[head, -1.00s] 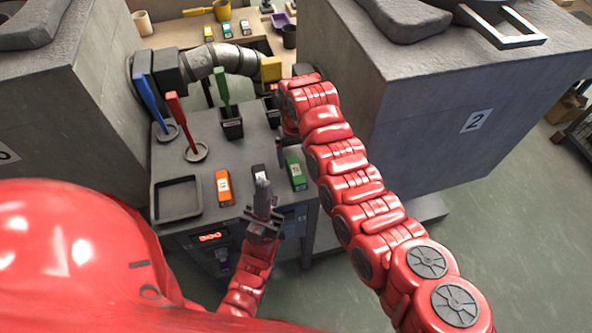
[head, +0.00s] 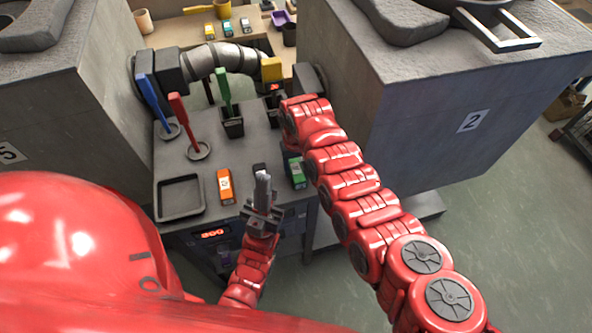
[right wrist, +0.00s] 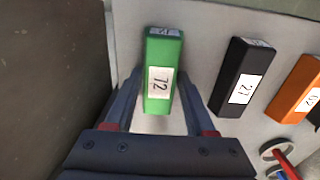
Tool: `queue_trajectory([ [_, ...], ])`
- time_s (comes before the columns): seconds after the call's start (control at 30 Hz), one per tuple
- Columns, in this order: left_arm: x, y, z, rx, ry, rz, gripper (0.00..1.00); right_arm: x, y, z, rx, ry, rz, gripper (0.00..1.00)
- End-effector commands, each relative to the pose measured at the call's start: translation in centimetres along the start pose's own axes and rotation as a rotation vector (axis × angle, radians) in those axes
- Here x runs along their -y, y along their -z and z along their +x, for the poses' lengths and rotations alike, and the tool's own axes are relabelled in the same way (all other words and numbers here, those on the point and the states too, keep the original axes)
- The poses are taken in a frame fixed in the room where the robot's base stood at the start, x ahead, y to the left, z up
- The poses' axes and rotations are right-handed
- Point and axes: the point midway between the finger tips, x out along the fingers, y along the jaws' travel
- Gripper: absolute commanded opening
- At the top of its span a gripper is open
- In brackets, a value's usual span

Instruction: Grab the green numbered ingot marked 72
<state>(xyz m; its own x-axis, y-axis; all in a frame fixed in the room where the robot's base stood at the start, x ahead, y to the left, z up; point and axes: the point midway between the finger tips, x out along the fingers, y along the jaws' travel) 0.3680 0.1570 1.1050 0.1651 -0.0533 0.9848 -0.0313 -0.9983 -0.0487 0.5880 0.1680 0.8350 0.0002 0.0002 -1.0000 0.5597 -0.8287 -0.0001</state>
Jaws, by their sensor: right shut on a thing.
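The green ingot marked 72 (head: 297,176) lies on the grey worktop near its front right edge. In the right wrist view the green ingot (right wrist: 160,72) shows its white label, and my right gripper (right wrist: 158,88) has its fingers on both sides of it, shut on it. In the head view the right arm hides part of the ingot and most of that gripper. My left gripper (head: 262,188) looks shut and empty, in front of the black ingot (head: 259,169).
An orange ingot (head: 225,186) lies left of the black ingot, marked 27 in the right wrist view (right wrist: 242,78). An empty dark tray (head: 180,213) sits at the front left. Blue (head: 152,100), red (head: 181,120) and green (head: 223,88) handles stand behind. Large grey blocks (head: 440,110) flank the worktop.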

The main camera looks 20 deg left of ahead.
Motion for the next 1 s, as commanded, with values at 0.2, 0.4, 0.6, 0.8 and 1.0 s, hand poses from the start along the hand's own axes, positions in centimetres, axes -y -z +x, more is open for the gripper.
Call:
queue_trajectory([
  [0.2,0.0,0.0,0.0,0.000,0.000,0.000,0.00,0.0,0.0,0.0,0.000,0.000,0.000,0.00],
  [0.4,0.0,0.0,0.0,0.000,0.000,0.000,0.00,0.0,0.0,0.0,0.000,0.000,0.000,0.00],
  [0.6,0.0,0.0,0.0,0.000,0.000,0.000,0.00,0.0,0.0,-0.1,0.000,0.000,0.000,0.00],
  [0.8,0.0,-0.1,-0.3,0.000,0.000,0.000,0.00,0.0,0.2,-1.0,-0.005,0.000,-0.002,0.00],
  [1.0,-0.1,-0.2,-1.2,0.000,0.000,0.000,0.00,0.0,0.2,-3.5,-0.007,0.001,0.002,0.00],
])
